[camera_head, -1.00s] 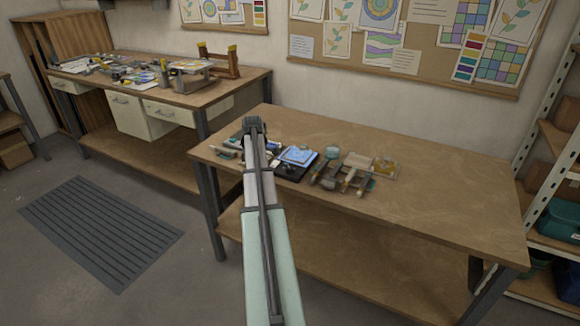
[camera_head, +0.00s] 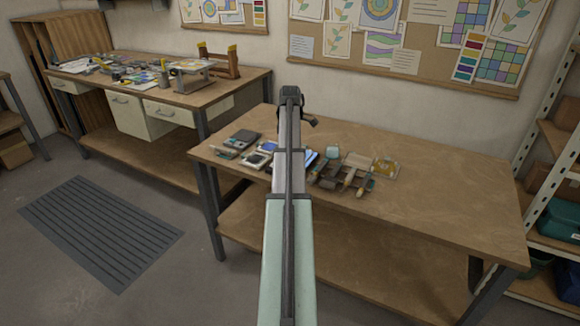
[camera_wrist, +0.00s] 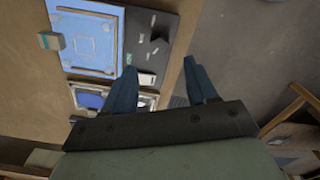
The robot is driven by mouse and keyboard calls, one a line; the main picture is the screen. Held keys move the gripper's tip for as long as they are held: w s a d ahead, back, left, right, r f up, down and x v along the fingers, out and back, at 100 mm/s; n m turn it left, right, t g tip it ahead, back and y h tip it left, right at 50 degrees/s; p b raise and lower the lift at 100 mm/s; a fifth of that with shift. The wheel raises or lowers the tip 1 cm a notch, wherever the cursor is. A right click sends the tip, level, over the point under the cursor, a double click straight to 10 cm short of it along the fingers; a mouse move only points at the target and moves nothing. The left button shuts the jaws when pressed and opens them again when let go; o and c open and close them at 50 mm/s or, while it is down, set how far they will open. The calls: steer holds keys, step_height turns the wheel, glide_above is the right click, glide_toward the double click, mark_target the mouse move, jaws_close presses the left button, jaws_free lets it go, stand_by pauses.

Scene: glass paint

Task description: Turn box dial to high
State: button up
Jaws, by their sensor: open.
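The box (camera_wrist: 167,17) shows in the wrist view as a dark panel beside a bright blue square surface (camera_wrist: 90,45). A black dial (camera_wrist: 158,39) sits on the dark panel with small pale marks around it; its setting is too blurred to read. In the head view the box's blue top (camera_head: 311,157) shows just right of my arm, which hides much of it. My gripper (camera_wrist: 160,66) is open and empty, its two blue-grey fingers apart. The dial shows between and beyond the fingertips in the picture, with no contact visible. In the head view my gripper (camera_head: 309,121) is above the table.
The table (camera_head: 440,190) is bare on its right. Left of my arm lie a dark device (camera_head: 244,138) and a small white-framed item (camera_head: 257,161). Tools and a yellowish piece (camera_head: 385,168) lie right of the box. Another bench (camera_head: 150,90) stands at the back left.

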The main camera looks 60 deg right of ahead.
step_height(320, 180, down, 8)
steer(key=shift+f, duration=0.15)
stand_by(0.3)
steer(key=shift+c, duration=0.3)
steer(key=c, duration=1)
